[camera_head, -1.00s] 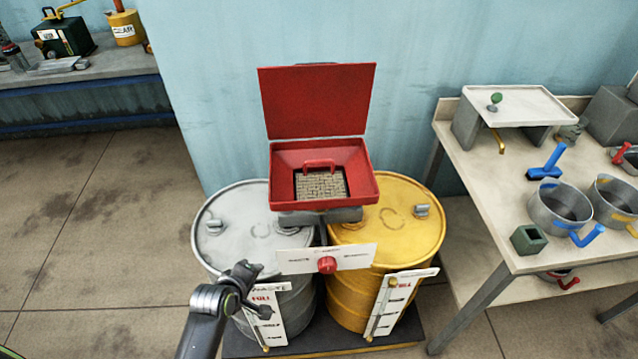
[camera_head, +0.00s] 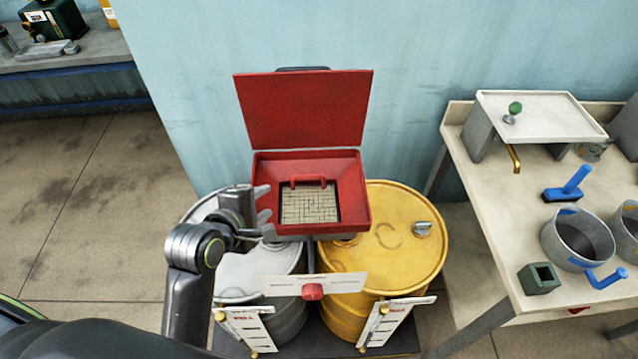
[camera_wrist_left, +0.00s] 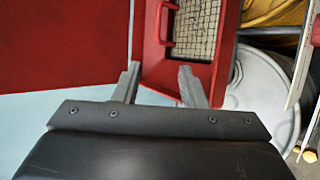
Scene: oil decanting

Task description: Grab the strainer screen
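The strainer screen (camera_head: 309,204) is a pale mesh panel with a red handle (camera_head: 309,181), lying inside an open red box (camera_head: 356,214) whose lid (camera_head: 304,112) stands up behind it. The box sits over the two drums. My left gripper (camera_head: 265,205) is at the box's left side, its fingers apart and empty. In the left wrist view the left gripper's fingers (camera_wrist_left: 158,84) are spread near the box's edge, with the screen (camera_wrist_left: 196,28) and its handle (camera_wrist_left: 168,22) beyond them. The right gripper is not in view.
A silver drum (camera_head: 240,272) and a yellow drum (camera_head: 405,245) stand below the box. A white panel with a red knob (camera_head: 313,291) is in front. At right, a workbench (camera_head: 497,235) holds a metal pot (camera_head: 577,241), a blue-handled tool (camera_head: 570,187) and a small green box (camera_head: 539,278).

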